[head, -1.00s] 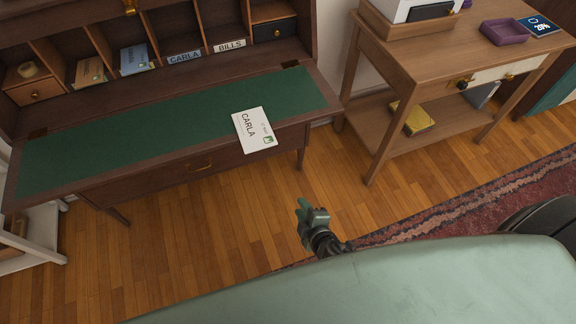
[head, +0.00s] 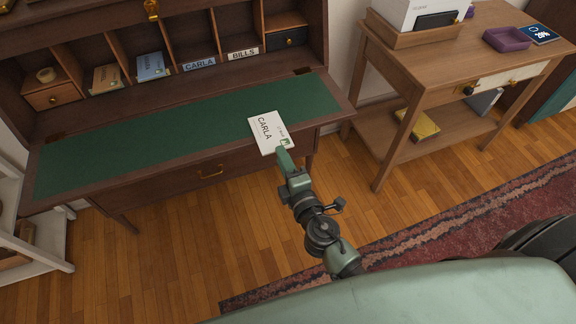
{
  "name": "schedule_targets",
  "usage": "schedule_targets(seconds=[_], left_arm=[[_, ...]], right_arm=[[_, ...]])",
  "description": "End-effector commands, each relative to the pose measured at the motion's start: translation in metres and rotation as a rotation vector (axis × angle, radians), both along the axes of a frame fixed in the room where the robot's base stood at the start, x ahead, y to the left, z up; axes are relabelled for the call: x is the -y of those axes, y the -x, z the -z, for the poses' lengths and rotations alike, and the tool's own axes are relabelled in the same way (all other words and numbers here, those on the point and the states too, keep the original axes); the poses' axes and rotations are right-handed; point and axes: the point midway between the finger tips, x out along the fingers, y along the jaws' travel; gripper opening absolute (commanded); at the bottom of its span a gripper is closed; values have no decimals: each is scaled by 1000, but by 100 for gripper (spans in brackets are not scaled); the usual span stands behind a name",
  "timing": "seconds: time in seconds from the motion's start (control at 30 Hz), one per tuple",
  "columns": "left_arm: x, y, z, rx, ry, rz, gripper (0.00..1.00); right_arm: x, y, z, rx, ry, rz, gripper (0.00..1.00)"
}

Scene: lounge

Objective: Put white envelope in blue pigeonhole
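The white envelope (head: 266,129), marked CARLA with a green stamp, lies on the front right edge of the desk's green writing surface (head: 130,140) and overhangs it. My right gripper (head: 284,157) is at the envelope's near edge, by the stamp corner. Its fingers overlap that edge in the picture; whether they are open or closed on it I cannot tell. A pigeonhole with a blue CARLA label (head: 199,64) is in the desk's back row, left of the one with the white BILLS label (head: 243,54). My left gripper is out of view.
Other pigeonholes hold a tan item (head: 106,79) and a blue item (head: 151,67). A small drawer (head: 287,39) is at the right end of the row. The floor before the desk is clear.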

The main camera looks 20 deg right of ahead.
Motion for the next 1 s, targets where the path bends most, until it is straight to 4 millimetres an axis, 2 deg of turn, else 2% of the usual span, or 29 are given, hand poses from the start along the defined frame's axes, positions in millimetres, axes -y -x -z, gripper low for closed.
schedule_targets(seconds=[0.2,0.4,0.87,0.9,1.0], left_arm=[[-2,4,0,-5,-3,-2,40],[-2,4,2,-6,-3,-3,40],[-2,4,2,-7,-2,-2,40],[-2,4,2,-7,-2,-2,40],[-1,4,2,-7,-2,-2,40]], right_arm=[[-1,-27,2,2,-1,0,25],[-1,-44,5,1,-1,1,25],[-2,-52,6,0,-1,1,25],[-2,-52,6,0,-1,0,23],[-2,-52,6,-1,-1,0,0]])
